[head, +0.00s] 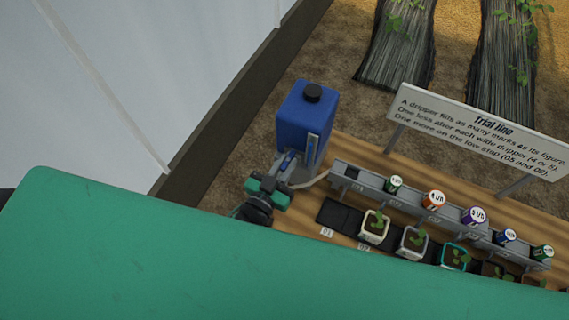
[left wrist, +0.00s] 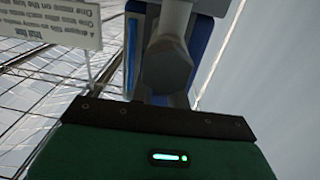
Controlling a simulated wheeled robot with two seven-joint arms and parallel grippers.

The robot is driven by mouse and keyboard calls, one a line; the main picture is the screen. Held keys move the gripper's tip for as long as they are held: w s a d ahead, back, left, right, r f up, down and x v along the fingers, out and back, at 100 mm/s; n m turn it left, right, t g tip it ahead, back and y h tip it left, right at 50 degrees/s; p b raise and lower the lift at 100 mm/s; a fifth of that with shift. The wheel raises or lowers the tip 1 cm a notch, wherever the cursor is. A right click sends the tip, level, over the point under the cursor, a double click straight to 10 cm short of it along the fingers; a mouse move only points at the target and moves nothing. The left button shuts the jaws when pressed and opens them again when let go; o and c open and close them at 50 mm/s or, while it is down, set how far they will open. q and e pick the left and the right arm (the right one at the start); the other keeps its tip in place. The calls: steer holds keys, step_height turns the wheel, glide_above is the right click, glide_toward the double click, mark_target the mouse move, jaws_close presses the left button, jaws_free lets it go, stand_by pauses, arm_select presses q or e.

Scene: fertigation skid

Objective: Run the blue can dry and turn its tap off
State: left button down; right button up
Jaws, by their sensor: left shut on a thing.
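The blue can (head: 303,122) with a black cap stands at the left end of the wooden bench, and a sight strip (head: 312,147) runs up its front. The level in the strip is too small to read. My left gripper (head: 284,172) is at the low front of the can, shut on what looks like the tap's blue handle (head: 291,158). The fingers hide much of the tap, so I cannot tell how far it is turned. In the left wrist view the blue can (left wrist: 205,50) is partly hidden behind a dark grey rounded part. My right gripper is not in view.
A pale hose leads from the tap to a grey rail (head: 345,171) carrying several coloured drippers. Potted seedlings (head: 375,227) stand below it, and a black tray (head: 340,215) lies at the left. The sign (head: 480,130) stands behind. My green arm covers the lower left.

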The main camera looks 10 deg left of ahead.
arm_select(q)
steer(key=shift+r, duration=0.1)
stand_by(0.5)
steer(key=c, duration=1.4)
jaws_free()
steer(key=shift+c, duration=0.2)
steer(key=shift+s+a+f+b, duration=0.1)
steer(key=shift+s+f+b, duration=0.15)
steer(key=shift+s, duration=0.25)
steer(key=b+v, duration=0.4)
steer(key=v, duration=0.8)
steer(key=shift+s+r, duration=0.15)
steer(key=shift+s, duration=0.25)
